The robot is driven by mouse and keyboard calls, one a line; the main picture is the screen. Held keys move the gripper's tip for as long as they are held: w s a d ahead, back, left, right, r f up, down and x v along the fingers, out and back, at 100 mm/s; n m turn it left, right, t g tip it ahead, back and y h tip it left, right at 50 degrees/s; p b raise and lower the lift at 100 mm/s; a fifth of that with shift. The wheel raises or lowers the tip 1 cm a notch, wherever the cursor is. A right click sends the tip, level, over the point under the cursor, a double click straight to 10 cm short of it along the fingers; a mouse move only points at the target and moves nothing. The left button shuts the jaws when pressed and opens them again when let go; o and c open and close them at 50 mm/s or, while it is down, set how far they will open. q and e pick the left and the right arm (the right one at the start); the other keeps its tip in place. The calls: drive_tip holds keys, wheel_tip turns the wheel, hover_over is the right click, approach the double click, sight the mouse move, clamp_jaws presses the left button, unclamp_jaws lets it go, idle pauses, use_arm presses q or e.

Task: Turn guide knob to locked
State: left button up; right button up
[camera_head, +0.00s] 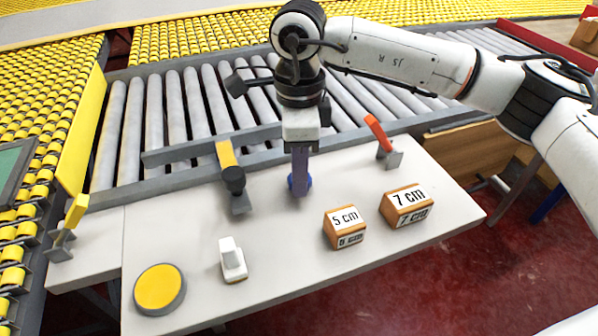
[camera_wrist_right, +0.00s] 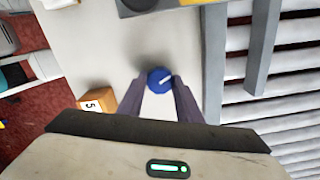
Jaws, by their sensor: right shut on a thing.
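The guide knob (camera_head: 308,184) is a small blue round knob on the white table, partly hidden behind my right gripper (camera_head: 300,192) in the head view. In the right wrist view the blue knob (camera_wrist_right: 160,80) shows a white pointer line on its top, tilted up to the right. My right gripper points down from above, and its two dark fingers (camera_wrist_right: 160,90) stand on either side of the knob, shut on it. My left gripper is not in view.
Wooden blocks marked 5 cm (camera_head: 344,227) and 7 cm (camera_head: 405,205) stand right of the knob. A yellow button (camera_head: 160,287), a white switch (camera_head: 232,260), a black-knobbed yellow guide (camera_head: 233,178) and a red lever (camera_head: 379,132) are also on the table. Rollers (camera_head: 185,110) run behind.

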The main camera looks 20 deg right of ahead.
drive_tip(key=shift+n, duration=0.4)
drive_tip(key=o, duration=1)
drive_tip(key=shift+o, duration=0.2)
wheel_tip(320, 180, up, 10)
drive_tip(key=shift+r+p, duration=0.2)
drive_tip(key=shift+p, duration=0.15)
